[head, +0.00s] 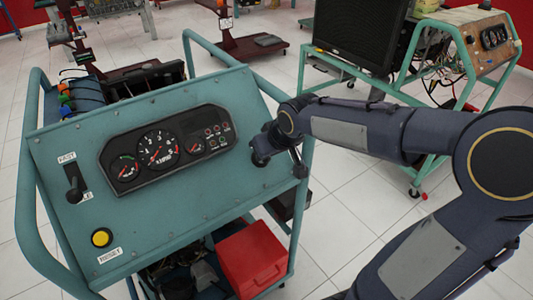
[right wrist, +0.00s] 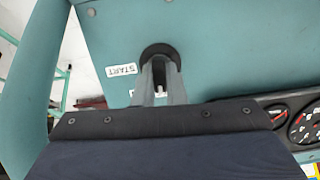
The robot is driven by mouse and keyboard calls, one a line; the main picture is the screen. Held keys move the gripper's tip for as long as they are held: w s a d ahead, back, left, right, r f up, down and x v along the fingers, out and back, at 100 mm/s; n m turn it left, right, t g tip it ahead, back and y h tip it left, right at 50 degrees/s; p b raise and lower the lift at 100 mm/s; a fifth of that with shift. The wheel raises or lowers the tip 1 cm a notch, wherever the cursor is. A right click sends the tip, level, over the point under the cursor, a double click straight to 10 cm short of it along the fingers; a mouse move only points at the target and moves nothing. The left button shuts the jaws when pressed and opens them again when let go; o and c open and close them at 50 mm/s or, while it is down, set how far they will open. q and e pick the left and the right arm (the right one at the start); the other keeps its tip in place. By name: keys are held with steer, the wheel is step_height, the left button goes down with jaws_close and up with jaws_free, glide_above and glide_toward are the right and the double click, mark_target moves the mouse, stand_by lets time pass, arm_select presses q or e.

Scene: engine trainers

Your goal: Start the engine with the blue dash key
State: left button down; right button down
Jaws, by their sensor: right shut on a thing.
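The teal engine trainer panel (head: 200,187) stands in front of me, with its gauge cluster (head: 165,150) in the middle. My right gripper (head: 264,154) is at the panel's right end, against the ignition switch. In the right wrist view the two fingers (right wrist: 160,80) reach to the round dark ignition switch (right wrist: 159,50), beside a START label (right wrist: 121,70). The fingers are shut on the dash key at the switch. The key is mostly hidden between them, and its blue colour and turn angle cannot be made out. My left gripper is not in view.
The panel also carries a throttle lever (head: 74,184) and a yellow button (head: 102,238) at the left. A red box (head: 252,262) sits on the trainer's lower shelf. Another trainer with a black radiator (head: 358,32) stands behind at the right.

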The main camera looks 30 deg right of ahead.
steer(key=shift+n, duration=0.4)
steer(key=c, duration=1.5)
jaws_free()
steer(key=v, duration=0.8)
steer(key=shift+a+p, duration=0.1)
steer(key=shift+p, duration=0.3)
